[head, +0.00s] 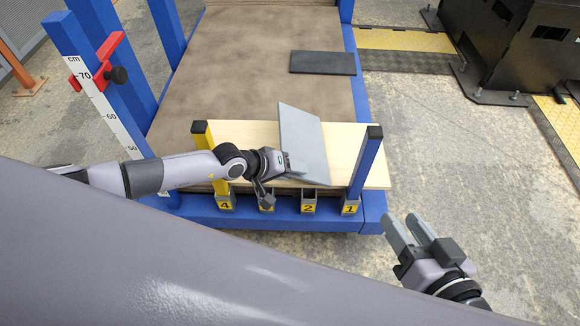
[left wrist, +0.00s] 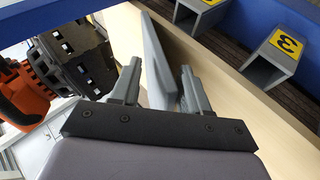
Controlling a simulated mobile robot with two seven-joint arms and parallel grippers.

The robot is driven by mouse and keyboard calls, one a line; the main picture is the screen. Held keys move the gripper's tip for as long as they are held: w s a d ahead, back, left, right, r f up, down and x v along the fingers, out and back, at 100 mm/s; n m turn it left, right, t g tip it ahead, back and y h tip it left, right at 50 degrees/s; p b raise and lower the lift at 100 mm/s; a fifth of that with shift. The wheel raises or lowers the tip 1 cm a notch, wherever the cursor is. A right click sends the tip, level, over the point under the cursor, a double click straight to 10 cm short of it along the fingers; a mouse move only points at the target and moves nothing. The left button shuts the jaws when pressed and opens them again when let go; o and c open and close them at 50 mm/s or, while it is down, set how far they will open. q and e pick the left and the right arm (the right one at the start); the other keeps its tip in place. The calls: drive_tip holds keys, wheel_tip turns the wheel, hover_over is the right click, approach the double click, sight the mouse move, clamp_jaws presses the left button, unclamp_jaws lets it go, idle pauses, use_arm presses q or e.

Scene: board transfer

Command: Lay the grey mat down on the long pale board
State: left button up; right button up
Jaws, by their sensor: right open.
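The grey mat (head: 303,142) is a flat blue-grey panel, tilted over the long pale board (head: 247,134) in the head view. My left gripper (head: 288,165) is at the mat's near left edge and appears shut on it. In the left wrist view the mat (left wrist: 161,75) lies between the two fingers (left wrist: 162,90), with the pale board (left wrist: 232,95) behind it. I cannot tell whether the mat's lower edge touches the board. My right gripper (head: 412,235) is open and empty, off to the right of the board, above the floor.
The board lies across the near end of a brown deck with a blue frame. A yellow post (head: 212,160) and a blue post (head: 366,160) stand at its near side, above numbered sockets. A dark mat (head: 322,63) lies farther back. A red-clamped measuring post (head: 98,95) stands left.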

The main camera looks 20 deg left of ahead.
use_arm(q)
drive_tip(key=shift+r+g+y+p, duration=0.45)
drive_tip(key=shift+g+y+p, duration=0.45)
drive_tip(key=shift+p, duration=0.4)
drive_tip(key=shift+s+f+g+y, duration=0.15)
drive_tip(key=shift+f+g+y, duration=0.05)
drive_tip(key=shift+g+y, duration=0.2)
drive_tip(key=shift+a, duration=0.1)
drive_tip(key=s+a+p, duration=0.1)
drive_tip(key=s+a+r+p, duration=0.1)
drive_tip(key=shift+s+p, duration=0.1)
drive_tip(key=shift+p, duration=0.2)
drive_tip(key=o, duration=0.6)
drive_tip(key=shift+c, duration=0.2)
drive_tip(key=shift+r, duration=0.1)
